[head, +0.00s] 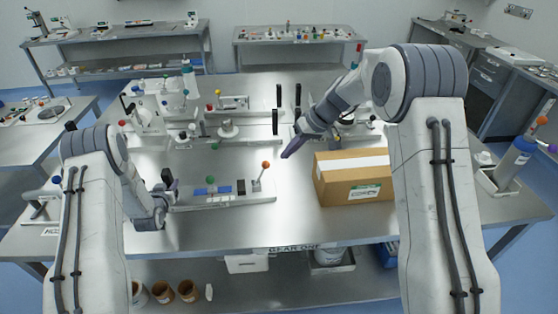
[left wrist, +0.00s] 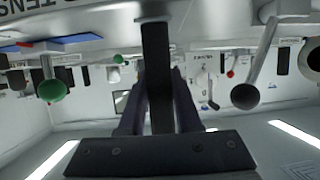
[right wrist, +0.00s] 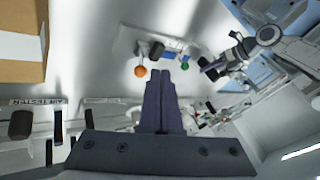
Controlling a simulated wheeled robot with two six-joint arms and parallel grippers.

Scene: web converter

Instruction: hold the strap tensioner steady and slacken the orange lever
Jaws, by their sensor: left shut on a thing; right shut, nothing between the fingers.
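The strap tensioner (head: 225,197) is a pale plate on the near part of the table, with a blue pad, a black block and a green ball. Its orange-balled lever (head: 265,166) rises at the right end, tilted slightly right. The ball also shows in the right wrist view (right wrist: 140,71). My left gripper (head: 166,190) is at the plate's left end, shut on an upright black post (left wrist: 157,75). My right gripper (head: 289,152) is shut and empty, up and right of the orange ball, apart from it in the right wrist view (right wrist: 163,88).
A cardboard box (head: 352,178) stands to the right of the tensioner. Several other fixtures with coloured balls and black posts, such as a holder with a round part (head: 228,129), fill the table behind. Bare table lies in front of the tensioner and between it and the box.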

